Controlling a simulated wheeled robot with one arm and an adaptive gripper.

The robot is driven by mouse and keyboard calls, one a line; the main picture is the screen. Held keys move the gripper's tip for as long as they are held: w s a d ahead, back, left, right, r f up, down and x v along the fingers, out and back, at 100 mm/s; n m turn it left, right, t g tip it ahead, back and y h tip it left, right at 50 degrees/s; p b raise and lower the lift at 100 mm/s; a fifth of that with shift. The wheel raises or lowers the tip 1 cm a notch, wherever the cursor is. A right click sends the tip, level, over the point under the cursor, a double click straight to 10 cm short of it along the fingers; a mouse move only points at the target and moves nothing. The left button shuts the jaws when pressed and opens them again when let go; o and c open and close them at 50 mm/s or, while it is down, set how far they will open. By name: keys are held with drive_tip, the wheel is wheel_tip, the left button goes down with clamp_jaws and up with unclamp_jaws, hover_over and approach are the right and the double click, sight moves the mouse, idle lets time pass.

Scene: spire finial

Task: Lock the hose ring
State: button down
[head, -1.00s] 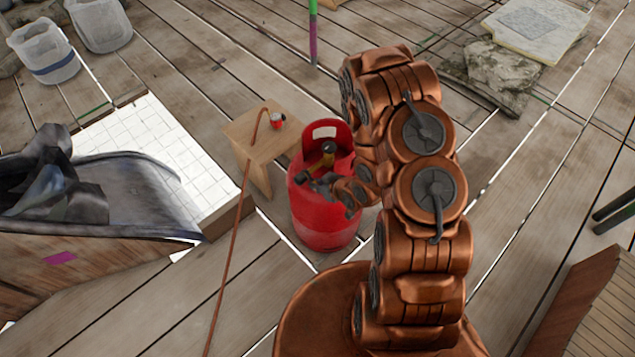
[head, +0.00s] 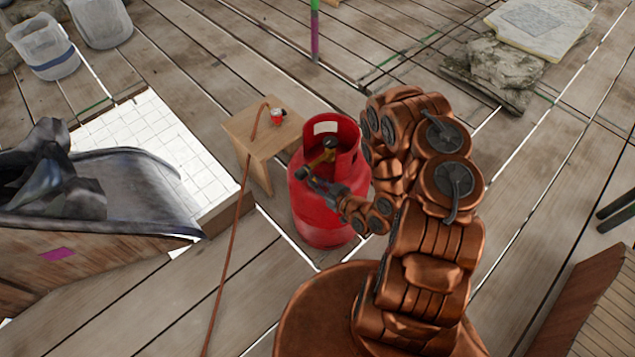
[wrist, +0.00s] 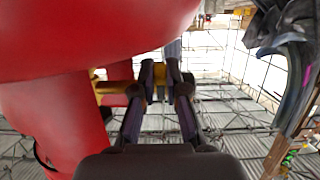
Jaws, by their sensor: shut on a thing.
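A red gas cylinder (head: 318,210) stands upright on the planks, with a collar around a brass valve (head: 326,158) with a dark knob. My gripper (head: 304,176) reaches in from the right, in front of the collar opening. In the wrist view its fingers (wrist: 166,78) are closed about the end of the brass valve fitting (wrist: 112,88), beside the cylinder's red body (wrist: 60,125). The fingers partly hide what they grip. A brown hose (head: 232,245) runs up from the floor to a small wooden stool (head: 240,128). A small red and white fitting (head: 278,116) lies on the stool at the hose's end.
A dark-lined trough (head: 130,185) and a white tiled patch (head: 140,125) lie to the left. Translucent buckets (head: 42,48) stand at the far left. Stone slabs (head: 500,70) lie at the back right.

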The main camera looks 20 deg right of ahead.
drive_tip(key=shift+w+a+f+t, duration=0.1)
drive_tip(key=shift+f+t, duration=0.15)
drive_tip(key=shift+t, duration=0.25)
idle(0.3)
drive_tip(key=c, duration=1.2)
unclamp_jaws()
drive_tip(key=v, duration=1.2)
drive_tip(key=shift+w, duration=0.1)
